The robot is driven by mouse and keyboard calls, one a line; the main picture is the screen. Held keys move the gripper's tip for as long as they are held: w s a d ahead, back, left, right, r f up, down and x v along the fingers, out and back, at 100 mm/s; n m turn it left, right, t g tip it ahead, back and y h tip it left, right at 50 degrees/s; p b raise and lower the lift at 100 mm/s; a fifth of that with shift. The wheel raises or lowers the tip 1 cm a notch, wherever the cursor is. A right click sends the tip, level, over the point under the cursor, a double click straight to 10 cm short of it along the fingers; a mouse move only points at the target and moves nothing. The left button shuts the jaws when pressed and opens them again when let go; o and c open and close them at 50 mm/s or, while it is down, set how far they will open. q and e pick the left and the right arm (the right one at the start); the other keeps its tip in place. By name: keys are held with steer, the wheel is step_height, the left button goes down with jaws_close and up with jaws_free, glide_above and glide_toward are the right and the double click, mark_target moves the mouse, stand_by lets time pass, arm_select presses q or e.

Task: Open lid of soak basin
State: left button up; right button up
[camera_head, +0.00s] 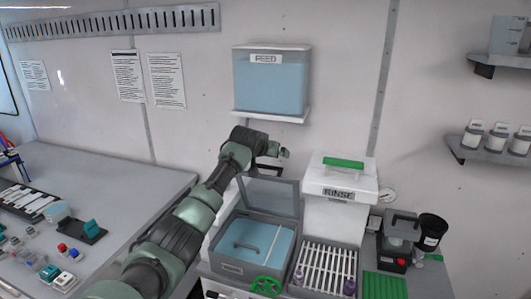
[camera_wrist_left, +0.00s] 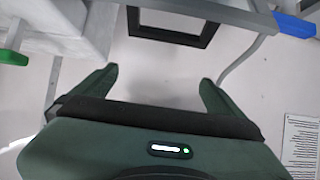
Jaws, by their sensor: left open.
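The soak basin (camera_head: 231,268) is a grey tub with blue liquid at the lower middle of the head view. Its lid (camera_head: 272,196), a clear panel in a grey frame, stands raised and tilted at the basin's back edge. My left arm reaches in from the lower left, and its gripper (camera_head: 279,157) is above and behind the lid's upper edge. In the left wrist view the gripper (camera_wrist_left: 158,88) is open, with nothing between its fingers. A dark square loop (camera_wrist_left: 172,38), which looks like a handle, lies just beyond the fingertips, apart from them. My right gripper is not in view.
A white box with a green handle (camera_head: 343,162) stands right of the basin, above a slotted rack (camera_head: 325,267). A blue FEED tank (camera_head: 271,85) sits on a wall shelf above my gripper. A green valve wheel (camera_head: 266,286) is at the basin's front.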

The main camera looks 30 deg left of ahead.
arm_select(q)
steer(key=b+v, duration=0.2)
steer(key=v, duration=0.4)
steer(key=shift+s+r, duration=0.1)
